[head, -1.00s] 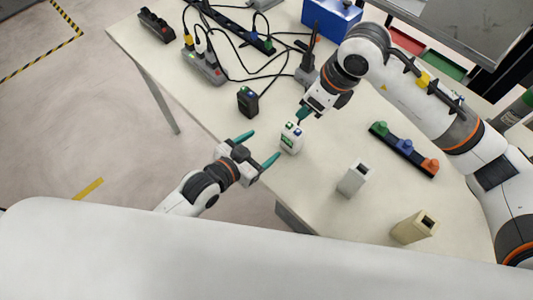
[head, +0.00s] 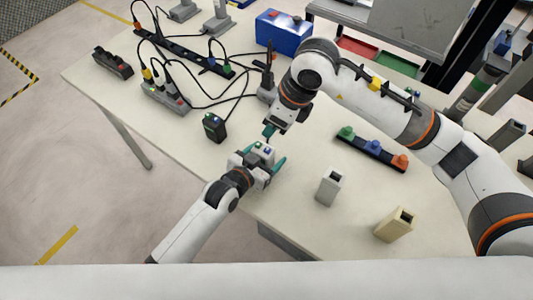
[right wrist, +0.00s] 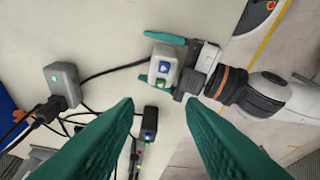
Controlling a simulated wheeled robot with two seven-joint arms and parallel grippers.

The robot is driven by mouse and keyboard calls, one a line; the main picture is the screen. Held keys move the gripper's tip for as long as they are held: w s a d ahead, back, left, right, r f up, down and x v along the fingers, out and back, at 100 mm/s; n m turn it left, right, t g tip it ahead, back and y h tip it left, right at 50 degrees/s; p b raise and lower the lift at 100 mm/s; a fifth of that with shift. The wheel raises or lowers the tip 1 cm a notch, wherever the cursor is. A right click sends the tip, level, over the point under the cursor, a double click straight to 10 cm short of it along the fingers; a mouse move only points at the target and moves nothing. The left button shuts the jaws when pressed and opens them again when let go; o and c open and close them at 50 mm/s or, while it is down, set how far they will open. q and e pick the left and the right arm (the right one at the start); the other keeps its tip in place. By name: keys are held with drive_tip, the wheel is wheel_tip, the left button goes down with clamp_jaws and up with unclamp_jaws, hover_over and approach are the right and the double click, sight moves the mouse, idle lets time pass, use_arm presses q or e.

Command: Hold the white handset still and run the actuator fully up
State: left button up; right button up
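The white handset (head: 262,151), with blue and green buttons, stands near the table's front edge; it also shows in the right wrist view (right wrist: 165,68). My left gripper (head: 255,160) is at the handset, its teal fingers spread to either side of it. In the right wrist view a gap shows between the upper left finger (right wrist: 178,38) and the handset. My right gripper (head: 269,130) is just behind and above the handset, empty; its two teal fingers stand apart in the right wrist view (right wrist: 160,118). I cannot tell which thing is the actuator.
A black handset (head: 214,127) stands left of the white one. Power strips (head: 165,97) and cables lie farther back left. A grey holder (head: 329,187), a beige holder (head: 395,225) and a black strip with coloured knobs (head: 372,152) are right. Bare table lies between.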

use_arm(q)
drive_tip(key=shift+w+d+f, duration=0.1)
drive_tip(key=shift+w, duration=0.05)
drive_tip(key=c, duration=1.1)
drive_tip(key=shift+c, duration=0.2)
use_arm(e)
clamp_jaws()
idle(0.7)
